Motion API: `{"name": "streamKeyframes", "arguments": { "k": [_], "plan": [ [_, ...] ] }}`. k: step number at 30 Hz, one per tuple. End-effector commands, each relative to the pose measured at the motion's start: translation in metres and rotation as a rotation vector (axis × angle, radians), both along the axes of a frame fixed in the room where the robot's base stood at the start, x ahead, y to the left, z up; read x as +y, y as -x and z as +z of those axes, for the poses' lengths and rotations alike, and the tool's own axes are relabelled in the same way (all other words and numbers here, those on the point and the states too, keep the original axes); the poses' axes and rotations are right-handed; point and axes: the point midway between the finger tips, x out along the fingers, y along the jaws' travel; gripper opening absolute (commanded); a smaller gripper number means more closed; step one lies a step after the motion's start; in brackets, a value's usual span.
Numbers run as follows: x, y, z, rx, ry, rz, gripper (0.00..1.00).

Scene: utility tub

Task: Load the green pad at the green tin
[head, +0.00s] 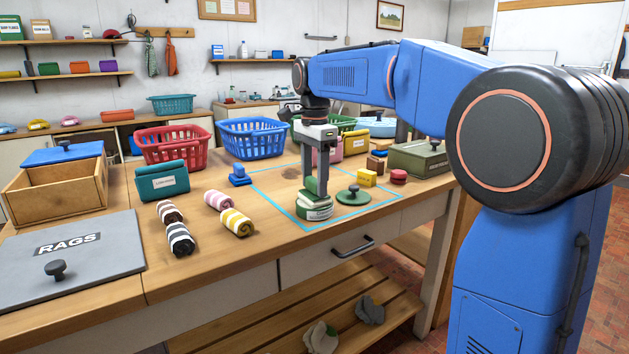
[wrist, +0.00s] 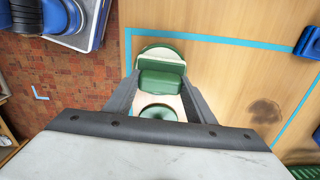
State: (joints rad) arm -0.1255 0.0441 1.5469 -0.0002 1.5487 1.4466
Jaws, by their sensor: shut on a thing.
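The green tin (head: 315,211) stands near the front corner of the blue-taped square, with a pale label band on its side. My gripper (head: 314,181) points straight down over it, shut on the green pad (head: 311,187). In the wrist view the pad (wrist: 160,84) sits between the two fingers and overlaps the tin's round top (wrist: 163,52), whose cream and green edge shows beyond it. I cannot tell whether the pad touches the tin. A green round lid with a knob (head: 353,195) lies just right of the tin.
Rolled towels (head: 237,222) and a teal box (head: 162,181) lie to the left. A yellow block (head: 367,177), a red round piece (head: 398,176) and a dark green box (head: 418,159) stand to the right. Baskets (head: 253,138) line the back. The table's front edge is close to the tin.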

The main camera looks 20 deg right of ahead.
Motion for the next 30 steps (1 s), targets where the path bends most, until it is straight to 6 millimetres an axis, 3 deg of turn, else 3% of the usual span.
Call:
{"name": "streamKeyframes", "arguments": {
  "k": [8,30],
  "plan": [
    [0.000,0.000,0.002,0.004,0.000,0.000,0.32],
    [0.000,0.000,0.050,0.001,0.000,0.000,0.32]
  ]
}}
